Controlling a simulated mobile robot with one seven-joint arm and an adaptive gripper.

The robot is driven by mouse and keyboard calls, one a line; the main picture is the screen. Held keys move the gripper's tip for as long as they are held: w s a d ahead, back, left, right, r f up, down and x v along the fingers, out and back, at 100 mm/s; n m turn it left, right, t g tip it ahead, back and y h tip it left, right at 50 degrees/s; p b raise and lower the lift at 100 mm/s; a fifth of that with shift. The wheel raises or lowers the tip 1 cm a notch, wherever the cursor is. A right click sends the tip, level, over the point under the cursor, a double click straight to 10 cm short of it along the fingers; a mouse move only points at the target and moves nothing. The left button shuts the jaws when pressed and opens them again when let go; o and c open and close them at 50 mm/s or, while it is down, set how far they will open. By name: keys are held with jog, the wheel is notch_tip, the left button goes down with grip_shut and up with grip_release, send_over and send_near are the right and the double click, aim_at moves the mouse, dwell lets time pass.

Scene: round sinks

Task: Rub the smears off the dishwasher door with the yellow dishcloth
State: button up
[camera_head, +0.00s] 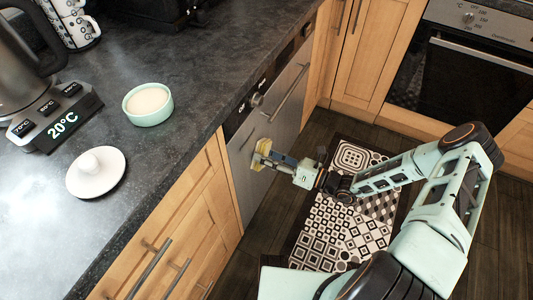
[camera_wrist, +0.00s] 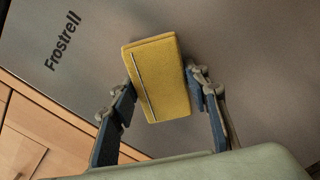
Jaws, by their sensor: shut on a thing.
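The yellow dishcloth (camera_wrist: 172,88) is a thick folded pad with a thin metallic strip across it. My gripper (camera_wrist: 160,90) is shut on it, one finger at each side, and it also shows in the head view (camera_head: 261,152). The cloth is held at the grey dishwasher door (camera_head: 290,128), below the long bar handle. In the wrist view the door (camera_wrist: 255,50) fills the background and bears the word Frostrell. The cloth appears against or very near the door; I cannot tell if it touches. No smears can be made out clearly; the cloth hides part of the door.
The dark countertop (camera_head: 195,95) overhangs beside the door, with a mint bowl (camera_head: 148,104), a white lid (camera_head: 96,172) and a kettle (camera_head: 25,75). Wooden cupboards flank the door. A patterned mat (camera_head: 335,235) lies on the floor under my arm. An oven (camera_head: 470,75) stands at right.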

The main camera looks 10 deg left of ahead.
jog(key=v, duration=1.6)
jog(key=shift+b, duration=0.3)
jog(key=shift+w+r, duration=0.1)
dwell(0.3)
